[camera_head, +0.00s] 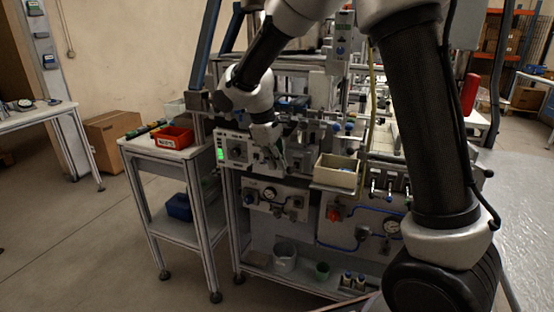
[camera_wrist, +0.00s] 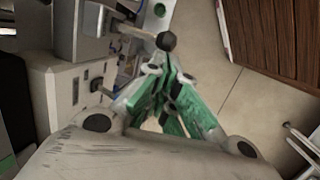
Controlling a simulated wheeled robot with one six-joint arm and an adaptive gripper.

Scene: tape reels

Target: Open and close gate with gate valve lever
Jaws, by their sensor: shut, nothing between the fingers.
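A lever with a dark round knob (camera_wrist: 166,41) on a pale rod shows at the top of the wrist view. It is most likely the gate valve lever. My gripper (camera_wrist: 172,66) has its green-padded fingers together with nothing between them. The fingertips are just below the knob in the picture; I cannot tell whether they touch it. In the head view my gripper (camera_head: 283,166) points down at the front of the machine (camera_head: 300,245), right of the control panel (camera_head: 236,150) with a green display. The lever is not distinguishable there, and the gate cannot be made out.
A beige bin (camera_head: 337,172) sits on the machine's front ledge, right of my gripper. Gauges and blue tubing are below it. A side table (camera_head: 165,150) with a red bin (camera_head: 173,138) stands left. The floor (camera_head: 95,245) at left is clear.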

